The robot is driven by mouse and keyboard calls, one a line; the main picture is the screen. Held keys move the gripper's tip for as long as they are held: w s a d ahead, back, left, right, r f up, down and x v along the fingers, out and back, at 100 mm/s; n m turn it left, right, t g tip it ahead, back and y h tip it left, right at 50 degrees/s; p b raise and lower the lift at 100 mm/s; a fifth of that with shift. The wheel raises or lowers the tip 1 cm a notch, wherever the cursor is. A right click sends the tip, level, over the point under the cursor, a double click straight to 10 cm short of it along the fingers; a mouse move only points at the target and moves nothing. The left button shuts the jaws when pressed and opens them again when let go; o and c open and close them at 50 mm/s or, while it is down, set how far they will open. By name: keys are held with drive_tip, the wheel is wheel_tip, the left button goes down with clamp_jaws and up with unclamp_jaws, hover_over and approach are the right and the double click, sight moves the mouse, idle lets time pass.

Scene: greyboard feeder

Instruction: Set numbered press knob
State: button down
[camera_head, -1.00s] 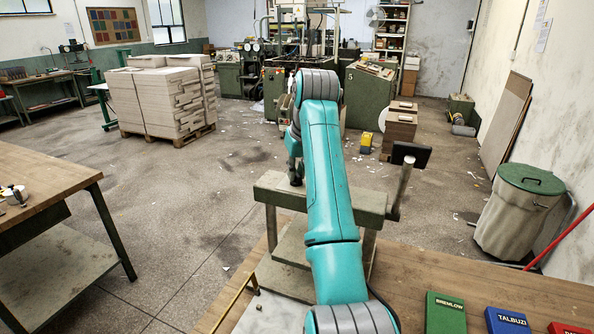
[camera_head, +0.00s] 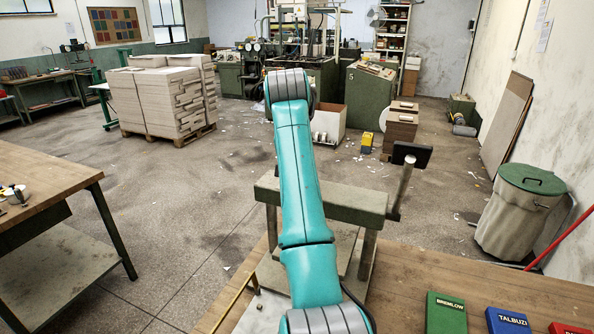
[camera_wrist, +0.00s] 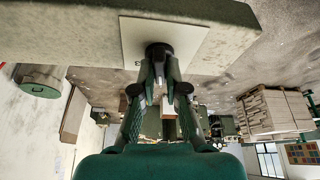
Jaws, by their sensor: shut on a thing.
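In the wrist view my gripper (camera_wrist: 160,70) is shut on a dark round knob (camera_wrist: 159,49), its two fingers closing in from both sides. The knob stands in front of a pale square plate (camera_wrist: 188,38) on the face of the press beam (camera_wrist: 70,32). A dark numeral, seemingly a 3, shows on the plate left of the knob; other marks are hidden or unreadable. In the head view the grey-green press beam (camera_head: 345,202) stands at the bench's far edge. My arm covers its left part, and my gripper, the knob and the plate are hidden there.
Green, blue and red labelled blocks (camera_head: 446,312) lie on the wooden bench (camera_head: 415,280) at the lower right. A dark panel on a post (camera_head: 411,154) rises at the beam's right end.

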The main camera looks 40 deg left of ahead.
drive_tip(key=shift+m+h, duration=0.5)
drive_tip(key=shift+m, duration=0.5)
drive_tip(key=c, duration=1.2)
unclamp_jaws()
wheel_tip(320, 180, up, 10)
